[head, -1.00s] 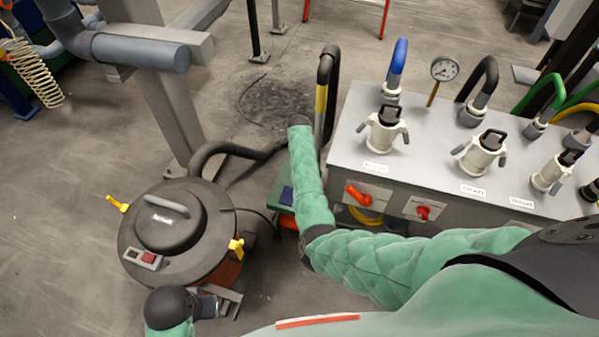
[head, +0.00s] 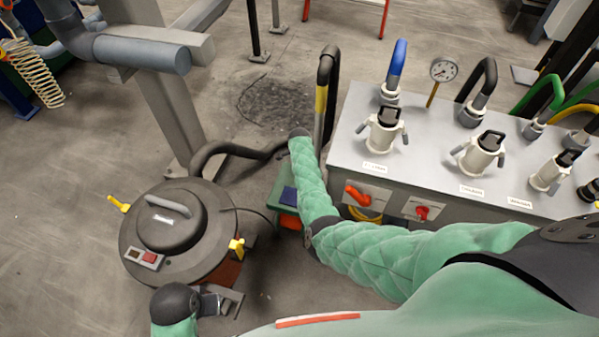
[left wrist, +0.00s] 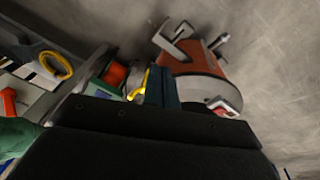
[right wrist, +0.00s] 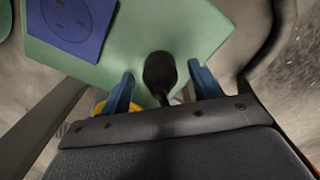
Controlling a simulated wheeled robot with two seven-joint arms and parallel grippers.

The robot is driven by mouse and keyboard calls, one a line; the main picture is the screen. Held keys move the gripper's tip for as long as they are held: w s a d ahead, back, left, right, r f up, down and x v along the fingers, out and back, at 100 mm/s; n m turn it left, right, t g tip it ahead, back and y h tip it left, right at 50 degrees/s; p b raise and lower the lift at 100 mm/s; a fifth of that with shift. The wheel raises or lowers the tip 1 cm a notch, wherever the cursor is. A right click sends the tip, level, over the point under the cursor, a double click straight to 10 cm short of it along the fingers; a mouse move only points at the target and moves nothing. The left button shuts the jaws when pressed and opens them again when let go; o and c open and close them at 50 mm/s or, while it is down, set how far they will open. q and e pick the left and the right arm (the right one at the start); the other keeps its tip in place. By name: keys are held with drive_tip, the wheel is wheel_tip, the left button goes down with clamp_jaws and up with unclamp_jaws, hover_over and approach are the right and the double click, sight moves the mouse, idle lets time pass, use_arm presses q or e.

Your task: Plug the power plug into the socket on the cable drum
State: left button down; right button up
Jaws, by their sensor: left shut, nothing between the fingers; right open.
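The cable drum (head: 284,205) is a green box with an orange-red side, partly hidden behind my right arm in the head view. Its blue socket (right wrist: 74,22) shows at the upper left of the right wrist view, on the green face (right wrist: 175,30). A dark rounded piece, apparently the power plug (right wrist: 160,74), shows between the fingers of my right gripper (right wrist: 160,88). The fingers are open, with gaps on both sides. My right fingers are hidden in the head view. My left gripper (head: 230,303) is shut and empty, beside the vacuum; its teal fingers show in the left wrist view (left wrist: 163,88).
A round dark vacuum (head: 175,232) with a hose and thin cable stands left of the drum. A grey bench (head: 430,155) with valves, hoses and a gauge fills the right. A grey post (head: 170,110) stands behind the vacuum.

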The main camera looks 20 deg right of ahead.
drive_tip(key=shift+c, duration=0.4)
drive_tip(key=c, duration=0.9)
drive_tip(key=shift+r, duration=0.25)
